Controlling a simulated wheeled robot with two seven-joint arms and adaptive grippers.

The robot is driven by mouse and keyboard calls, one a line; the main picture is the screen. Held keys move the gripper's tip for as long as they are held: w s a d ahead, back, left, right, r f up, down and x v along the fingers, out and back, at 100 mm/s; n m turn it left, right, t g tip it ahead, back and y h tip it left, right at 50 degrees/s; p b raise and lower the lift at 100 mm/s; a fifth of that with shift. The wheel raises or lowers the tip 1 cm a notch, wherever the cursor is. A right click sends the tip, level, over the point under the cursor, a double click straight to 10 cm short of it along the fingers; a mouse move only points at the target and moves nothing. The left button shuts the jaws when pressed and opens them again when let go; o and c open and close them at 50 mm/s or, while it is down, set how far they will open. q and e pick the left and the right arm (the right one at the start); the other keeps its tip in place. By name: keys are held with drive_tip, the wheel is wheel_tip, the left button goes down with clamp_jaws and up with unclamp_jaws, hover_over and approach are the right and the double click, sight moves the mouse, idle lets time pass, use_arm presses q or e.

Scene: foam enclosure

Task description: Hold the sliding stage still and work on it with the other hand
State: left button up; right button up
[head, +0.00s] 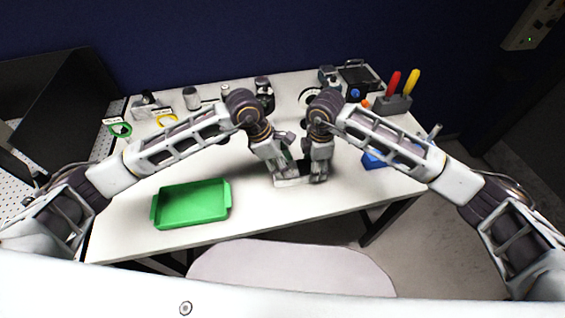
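A small pale block, which looks like the sliding stage (291,182), sits on the white table right of centre in the head view. Both of my grippers are over it and hide most of it. My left gripper (283,172) points down at its left and back part. My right gripper (319,175) points down at its right end, close beside the left one. Both seem to touch or nearly touch the stage. The fingertips are too small and too covered to tell whether either gripper is open or shut.
A green tray (192,204) lies empty at the table's left front. A blue object (373,160) is partly hidden behind my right arm. A grey holder (391,103) with red and yellow handles stands at the back right. Several small devices line the back edge. The front middle is clear.

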use_arm(q)
drive_tip(key=v, duration=1.2)
idle(0.3)
use_arm(e)
drive_tip(key=o, duration=1.6)
drive_tip(key=shift+r, duration=6)
use_arm(q)
drive_tip(key=shift+d, duration=0.15)
